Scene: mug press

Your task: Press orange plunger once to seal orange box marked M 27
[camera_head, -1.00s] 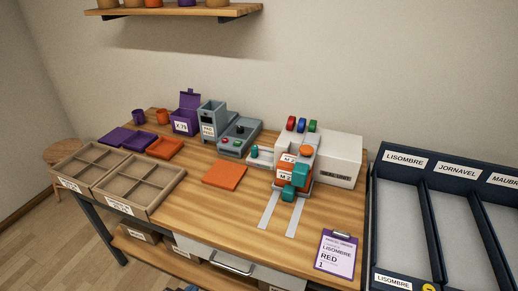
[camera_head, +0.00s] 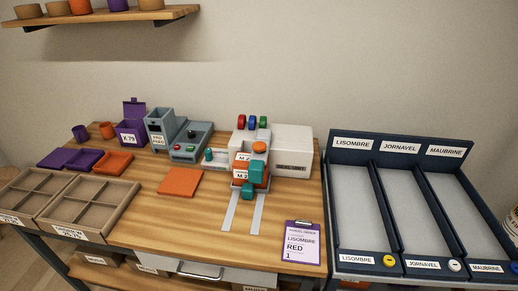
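The orange plunger (camera_head: 260,147) is a round orange cap on top of the grey and white press (camera_head: 293,140) on the workbench. The orange box (camera_head: 240,173) sits in the press below the plunger. Its label reads "M 2" with the rest hidden behind a teal block (camera_head: 256,169). A second teal block (camera_head: 248,191) is lower down at the box's front. I cannot tell whether the plunger touches the box. Neither of my grippers is in view.
Two pale rails (camera_head: 230,210) run forward from the press. A purple clipboard (camera_head: 302,243) reading LISOMBRE RED 1 lies at the front right. An orange panel (camera_head: 180,181) lies left of the press. A dark sorting rack (camera_head: 369,140) stands right, divided trays (camera_head: 92,203) left.

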